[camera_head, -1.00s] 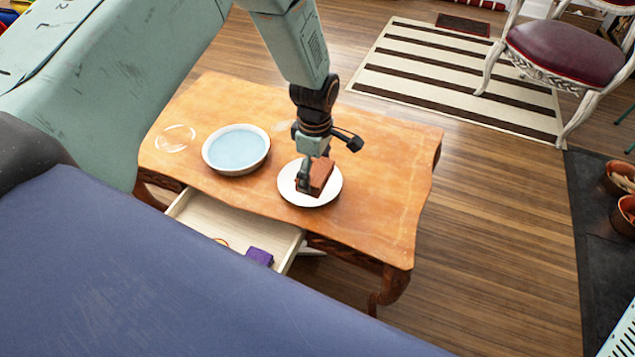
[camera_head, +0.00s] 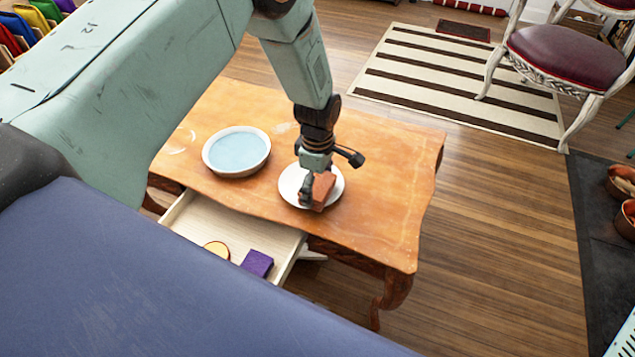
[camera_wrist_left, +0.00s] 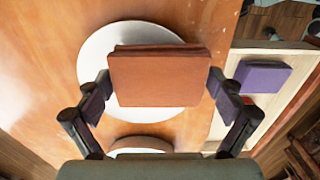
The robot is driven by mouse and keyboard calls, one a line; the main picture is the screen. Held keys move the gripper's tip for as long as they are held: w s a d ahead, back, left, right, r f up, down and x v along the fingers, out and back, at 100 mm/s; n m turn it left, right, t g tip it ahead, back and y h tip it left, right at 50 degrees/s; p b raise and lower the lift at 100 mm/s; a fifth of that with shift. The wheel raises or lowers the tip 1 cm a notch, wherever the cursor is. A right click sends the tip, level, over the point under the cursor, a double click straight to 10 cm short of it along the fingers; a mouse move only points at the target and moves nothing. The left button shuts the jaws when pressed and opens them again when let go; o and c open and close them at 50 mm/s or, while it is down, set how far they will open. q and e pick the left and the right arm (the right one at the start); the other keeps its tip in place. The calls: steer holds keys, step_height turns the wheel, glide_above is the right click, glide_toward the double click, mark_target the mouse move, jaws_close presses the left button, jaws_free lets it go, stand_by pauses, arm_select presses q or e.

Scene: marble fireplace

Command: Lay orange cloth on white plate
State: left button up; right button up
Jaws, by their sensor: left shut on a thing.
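The orange cloth (camera_head: 321,194) is a folded reddish-orange block. My left gripper (camera_head: 314,188) is shut on it, and in the left wrist view the fingers flank the cloth (camera_wrist_left: 160,80) on both sides. The white plate (camera_head: 289,182) lies on the wooden table. In the head view the cloth overlaps the plate's lower right part; in the wrist view the plate (camera_wrist_left: 95,60) shows behind it. The cloth looks a little above the plate, but the gap is hard to judge. My right gripper is not in view.
A white bowl with a pale blue inside (camera_head: 236,151) stands left of the plate on the table (camera_head: 385,200). The table's right side is clear.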

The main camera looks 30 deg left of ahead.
mark_target(318, 184)
arm_select(q)
steer(key=o, duration=0.8)
steer(key=shift+c, duration=0.2)
step_height(318, 184, up, 13)
steer(key=p, duration=0.5)
steer(key=shift+r, duration=0.15)
